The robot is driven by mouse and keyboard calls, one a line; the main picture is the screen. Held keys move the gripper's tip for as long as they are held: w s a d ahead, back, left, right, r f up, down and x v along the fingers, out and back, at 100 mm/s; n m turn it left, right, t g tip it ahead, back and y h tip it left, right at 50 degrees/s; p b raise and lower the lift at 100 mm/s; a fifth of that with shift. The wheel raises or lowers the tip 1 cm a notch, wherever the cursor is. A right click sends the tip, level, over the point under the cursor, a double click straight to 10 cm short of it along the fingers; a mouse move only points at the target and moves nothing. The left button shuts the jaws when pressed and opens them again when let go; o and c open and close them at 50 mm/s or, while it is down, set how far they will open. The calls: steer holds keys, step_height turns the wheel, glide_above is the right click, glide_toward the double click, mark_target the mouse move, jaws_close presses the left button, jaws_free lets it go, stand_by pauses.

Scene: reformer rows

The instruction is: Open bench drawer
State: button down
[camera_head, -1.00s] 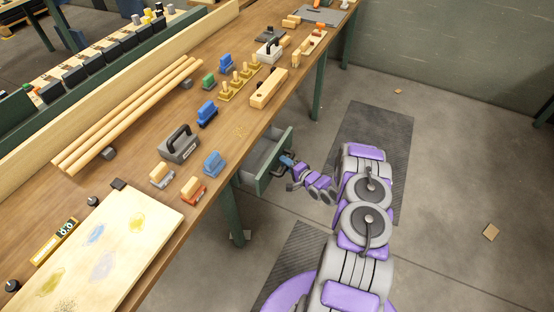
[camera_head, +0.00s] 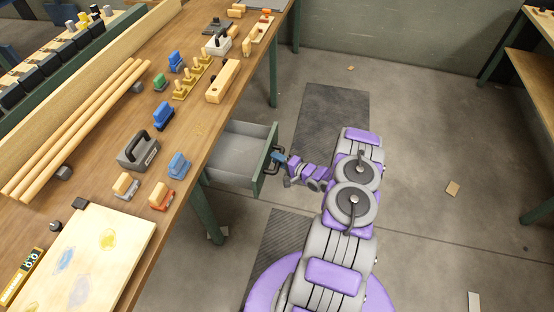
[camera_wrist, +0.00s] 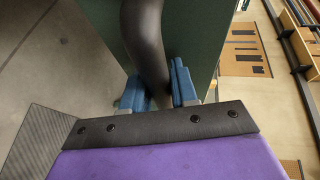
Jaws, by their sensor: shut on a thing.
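The bench drawer (camera_head: 236,167) is pulled out from under the workbench (camera_head: 190,165), and its grey inside shows and looks empty. Its green front panel (camera_head: 265,172) faces my arm. In the wrist view the dark curved handle (camera_wrist: 143,35) passes between the blue fingers of my gripper (camera_wrist: 158,93). My gripper, also in the head view (camera_head: 277,158), is shut on the handle. The green drawer front (camera_wrist: 205,35) fills the wrist view's upper middle.
On the bench top are a grey block with a handle (camera_head: 138,150), blue blocks, wooden rods (camera_head: 75,125) and a paint-marked board (camera_head: 90,258). A bench leg (camera_head: 205,215) stands below the drawer. Open floor with dark mats (camera_head: 333,120) lies to the right.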

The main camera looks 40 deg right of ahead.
steer(key=c, duration=1.1)
jaws_free()
steer(key=shift+o, duration=0.2)
steer(key=p+v, duration=0.3)
steer(key=v, duration=1.4)
steer(key=shift+s+f, duration=0.2)
steer(key=shift+d, duration=0.15)
